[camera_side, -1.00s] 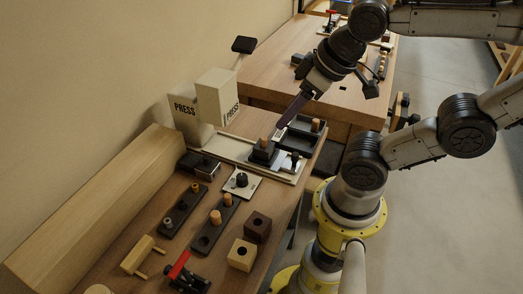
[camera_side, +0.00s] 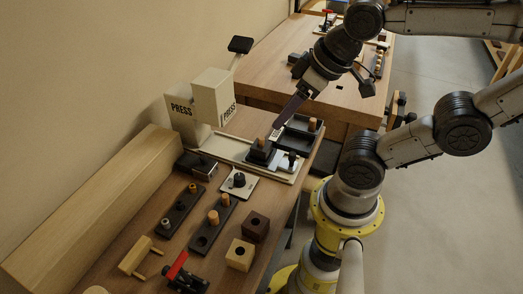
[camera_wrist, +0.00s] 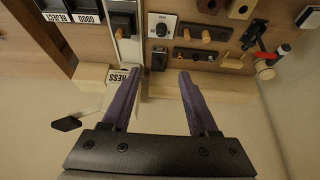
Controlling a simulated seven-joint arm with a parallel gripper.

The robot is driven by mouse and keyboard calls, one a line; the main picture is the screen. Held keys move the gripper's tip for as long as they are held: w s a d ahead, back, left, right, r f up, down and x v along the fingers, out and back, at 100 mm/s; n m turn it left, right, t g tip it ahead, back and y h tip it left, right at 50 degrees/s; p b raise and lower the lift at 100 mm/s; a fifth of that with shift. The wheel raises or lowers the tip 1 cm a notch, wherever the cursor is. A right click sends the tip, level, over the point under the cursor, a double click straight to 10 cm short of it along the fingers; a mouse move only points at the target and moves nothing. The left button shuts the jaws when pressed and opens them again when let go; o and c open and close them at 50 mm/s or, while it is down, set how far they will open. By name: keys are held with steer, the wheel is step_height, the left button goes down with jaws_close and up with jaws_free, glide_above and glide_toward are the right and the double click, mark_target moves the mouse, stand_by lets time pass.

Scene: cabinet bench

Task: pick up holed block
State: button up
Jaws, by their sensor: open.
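Two holed blocks sit side by side on the bench's near right part in the side view: a dark brown one (camera_side: 255,226) and a pale wood one (camera_side: 240,254), each with a round hole. In the wrist view the dark one (camera_wrist: 208,6) and the pale one (camera_wrist: 241,9) show at the top edge, partly cut off. My gripper (camera_side: 275,128) is above the far end of the bench, well away from both blocks. In the wrist view its purple fingers (camera_wrist: 158,74) are spread apart with nothing between them.
A cream press (camera_side: 215,98) stands at the wall. Below my gripper are a knobbed black block (camera_side: 260,152) on a pale rail and a dark compartmented tray (camera_side: 312,139). Peg boards (camera_side: 213,224), a wooden handle (camera_side: 140,255) and a red-levered clamp (camera_side: 184,275) lie near the blocks.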

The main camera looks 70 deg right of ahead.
steer(key=o, duration=0.5)
steer(key=m+g, duration=0.6)
steer(key=m, duration=1.2)
glide_above(260, 139)
step_height(260, 139, down, 9)
steer(key=f, duration=0.5)
steer(key=s+f, duration=0.1)
steer(key=f, duration=0.1)
steer(key=shift+a+f, duration=0.1)
steer(key=shift+f, duration=0.2)
steer(key=shift+w+f, duration=0.2)
steer(key=shift+f, duration=1.4)
steer(key=shift+w+f, duration=0.2)
steer(key=shift+f, duration=1.35)
